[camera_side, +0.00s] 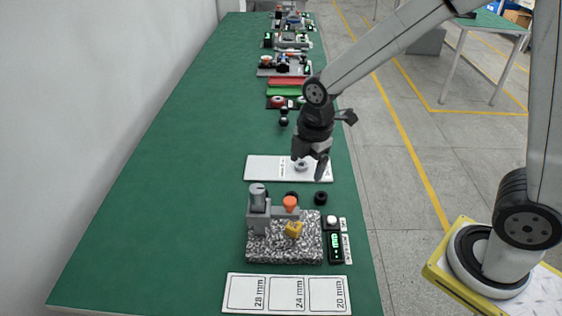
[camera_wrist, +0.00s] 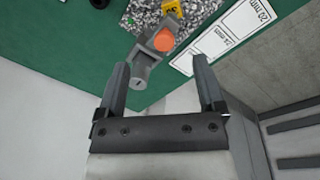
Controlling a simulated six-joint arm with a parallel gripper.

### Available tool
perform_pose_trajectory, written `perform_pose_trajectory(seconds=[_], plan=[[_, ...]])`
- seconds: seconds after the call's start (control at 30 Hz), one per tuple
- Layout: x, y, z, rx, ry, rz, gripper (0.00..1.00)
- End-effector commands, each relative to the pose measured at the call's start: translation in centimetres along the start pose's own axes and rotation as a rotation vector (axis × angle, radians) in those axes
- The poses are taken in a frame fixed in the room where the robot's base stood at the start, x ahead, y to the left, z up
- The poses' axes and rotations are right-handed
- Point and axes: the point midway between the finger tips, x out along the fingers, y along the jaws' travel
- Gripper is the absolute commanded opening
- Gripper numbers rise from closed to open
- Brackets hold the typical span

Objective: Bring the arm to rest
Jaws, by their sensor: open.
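My gripper (camera_side: 311,163) hangs at the end of my arm above the white plate (camera_side: 263,168) on the green bench. A grey ring-like part (camera_side: 301,165) shows on that plate, just behind the fingers in the side view. In the wrist view my gripper (camera_wrist: 163,88) shows two dark fingers spread apart with nothing held between them. Beyond the fingers, the wrist view shows a grey fixture (camera_wrist: 142,62) with an orange part (camera_wrist: 164,40). The side view shows the fixture (camera_side: 258,208) on a speckled stone base (camera_side: 280,252). The height of my fingers above the plate is hard to tell.
A yellow part (camera_side: 294,230) sits on the stone base, with a box with a green display (camera_side: 336,247) beside it. A card marked 28, 24 and 20 mm (camera_side: 287,293) lies in front. Several other stations (camera_side: 285,65) line the bench's far end. The bench's left side (camera_side: 160,190) is clear.

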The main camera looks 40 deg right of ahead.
Motion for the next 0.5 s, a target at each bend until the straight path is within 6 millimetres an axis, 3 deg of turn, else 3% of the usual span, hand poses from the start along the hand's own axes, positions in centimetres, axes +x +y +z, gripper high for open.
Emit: perform_pose_trajectory(seconds=[0.5], plan=[[0.2, -4.3, 3.6, 0.803, 0.02, 0.057, 0.88]])
